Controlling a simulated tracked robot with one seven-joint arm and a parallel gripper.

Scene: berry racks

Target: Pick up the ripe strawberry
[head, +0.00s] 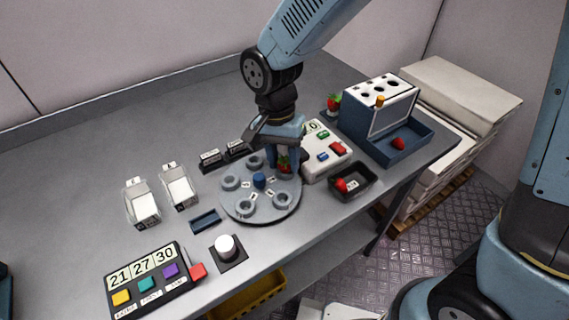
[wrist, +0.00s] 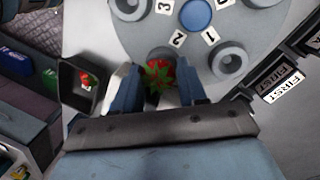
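A red strawberry (head: 284,162) with green leaves sits at a cup on the grey round turntable (head: 270,213), on the side near the keypad box. In the wrist view the strawberry (wrist: 158,75) lies between my two blue fingers, leaves facing the camera. My gripper (head: 286,170) points down over it, one finger on each side. The fingers look open, with narrow gaps beside the berry; contact is hard to judge. The berry's lower part is hidden.
A black tray (head: 367,188) with a red strawberry (head: 342,185) stands right of the turntable, beside a white keypad box (head: 312,168). A blue machine (head: 372,112) has strawberries beside it and in its bin.

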